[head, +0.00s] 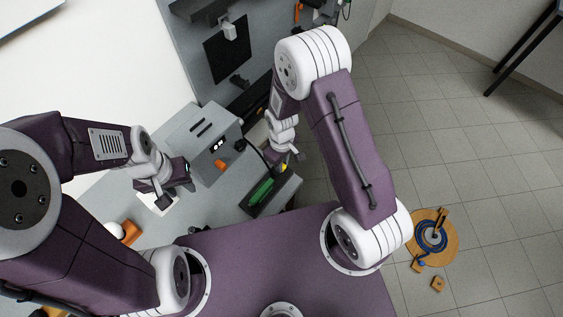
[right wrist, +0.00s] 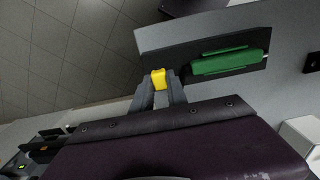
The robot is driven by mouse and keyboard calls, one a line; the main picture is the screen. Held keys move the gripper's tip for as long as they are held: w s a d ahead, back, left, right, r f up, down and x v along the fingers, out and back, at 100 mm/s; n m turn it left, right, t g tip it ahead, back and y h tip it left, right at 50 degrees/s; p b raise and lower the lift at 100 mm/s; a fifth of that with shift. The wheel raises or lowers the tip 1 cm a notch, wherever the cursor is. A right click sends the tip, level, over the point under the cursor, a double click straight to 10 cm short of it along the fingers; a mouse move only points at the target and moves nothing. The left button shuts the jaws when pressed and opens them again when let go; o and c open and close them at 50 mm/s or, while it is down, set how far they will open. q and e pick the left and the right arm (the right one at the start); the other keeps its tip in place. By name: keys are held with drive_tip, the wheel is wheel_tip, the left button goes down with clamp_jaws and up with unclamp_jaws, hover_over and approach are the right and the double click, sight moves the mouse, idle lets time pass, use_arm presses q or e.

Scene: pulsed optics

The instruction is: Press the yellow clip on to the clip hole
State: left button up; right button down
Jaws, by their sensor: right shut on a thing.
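The yellow clip (right wrist: 158,78) is held between the fingertips of my right gripper (right wrist: 159,86) in the right wrist view. In the head view a small bit of yellow (head: 284,167) shows at the right gripper (head: 290,160). The clip is close to the edge of a dark grey tray (right wrist: 160,42) that holds a green block (right wrist: 228,62); I cannot tell whether it touches. I cannot make out the clip hole. My left gripper (head: 165,202) hangs over a white sheet at the table's left; its jaw opening is unclear.
A grey instrument box (head: 190,140) with an orange part (head: 220,165) stands between the arms. A dark cable (head: 258,152) runs from it toward the right gripper. A round wooden board with a blue coil (head: 432,236) lies on the tiled floor at right.

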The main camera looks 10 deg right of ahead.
drive_tip(key=shift+f, duration=0.3)
drive_tip(key=shift+f+b, duration=0.55)
drive_tip(key=c, duration=1.2)
unclamp_jaws()
drive_tip(key=shift+c, duration=0.2)
wheel_tip(320, 180, up, 9)
drive_tip(key=shift+r+b, duration=0.1)
drive_tip(key=shift+b, duration=0.55)
wheel_tip(320, 180, up, 4)
drive_tip(key=p, duration=0.3)
drive_tip(key=shift+p, duration=0.4)
